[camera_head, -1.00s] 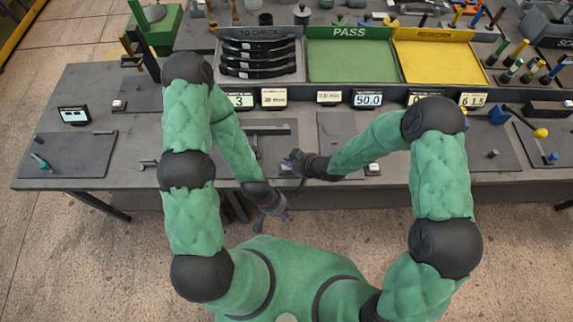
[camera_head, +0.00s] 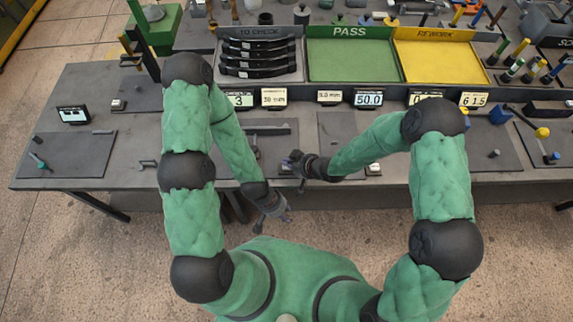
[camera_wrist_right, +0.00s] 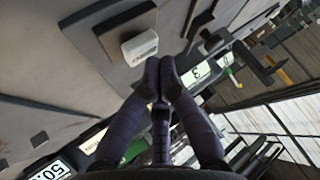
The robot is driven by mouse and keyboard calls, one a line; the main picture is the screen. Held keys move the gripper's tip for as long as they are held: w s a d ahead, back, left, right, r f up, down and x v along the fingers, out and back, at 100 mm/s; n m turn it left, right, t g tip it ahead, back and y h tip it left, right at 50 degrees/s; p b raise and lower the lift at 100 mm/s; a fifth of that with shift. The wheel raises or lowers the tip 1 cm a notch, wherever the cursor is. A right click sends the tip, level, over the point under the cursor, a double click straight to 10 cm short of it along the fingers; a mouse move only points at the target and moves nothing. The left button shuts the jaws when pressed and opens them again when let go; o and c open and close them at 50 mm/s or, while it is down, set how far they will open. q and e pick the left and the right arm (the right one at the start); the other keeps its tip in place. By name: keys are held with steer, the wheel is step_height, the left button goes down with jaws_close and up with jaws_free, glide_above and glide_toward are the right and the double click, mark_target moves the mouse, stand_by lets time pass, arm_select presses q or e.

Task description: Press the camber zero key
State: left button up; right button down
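A small white key (camera_wrist_right: 140,47) on a dark block sits on a grey plate in the right wrist view. It lies just beyond my right gripper's fingertips (camera_wrist_right: 160,64), which are together with nothing between them. I see a small gap between key and fingers but cannot tell if they touch. In the head view the right gripper (camera_head: 294,164) is low over the bench's front edge, beside a small pale key (camera_head: 285,168) that it partly hides. No label on the key is readable. My left gripper (camera_head: 272,209) hangs in front of the bench, empty, its fingers apart.
Several readouts line the bench, among them one showing 50.0 (camera_head: 369,99) and one showing 3 (camera_head: 240,100). Another white key (camera_head: 373,169) lies to the right. Behind are a rack of black springs (camera_head: 226,45), a green PASS tray (camera_head: 350,83) and a yellow REWORK tray (camera_head: 440,83).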

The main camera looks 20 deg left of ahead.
steer(key=shift+f+b, duration=0.45)
steer(key=shift+f, duration=0.05)
stand_by(0.5)
steer(key=shift+r, duration=0.15)
steer(key=shift+r+p, duration=0.65)
steer(key=shift+r, duration=0.1)
steer(key=shift+r, duration=0.1)
steer(key=shift+r+p, duration=1.9)
steer(key=shift+r, duration=0.6)
steer(key=shift+f, duration=0.1)
